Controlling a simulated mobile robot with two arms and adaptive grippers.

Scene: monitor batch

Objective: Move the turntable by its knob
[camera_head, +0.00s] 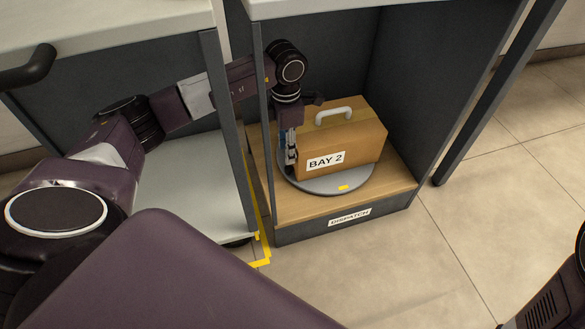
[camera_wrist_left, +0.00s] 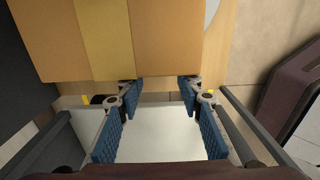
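The grey round turntable (camera_head: 322,185) lies on the wooden floor of the dispatch bay. A brown case (camera_head: 358,150) with a pale handle and a "BAY 2" label stands on it. A small yellow mark is on the turntable's front rim. My left gripper (camera_head: 291,160) points down at the left side of the case, over the turntable's left edge. In the left wrist view its blue-padded fingers (camera_wrist_left: 160,86) are spread, with nothing seen between them, and the case (camera_wrist_left: 165,40) is just beyond the tips. I cannot make out the knob. My right gripper is out of view.
The bay's dark side walls and pale top (camera_head: 340,5) enclose the turntable. A cart with a light lower shelf (camera_head: 190,185) stands to the left, under my left arm. A "DISPATCH" label (camera_head: 349,217) is on the bay's front edge. Tiled floor (camera_head: 450,250) is clear at right.

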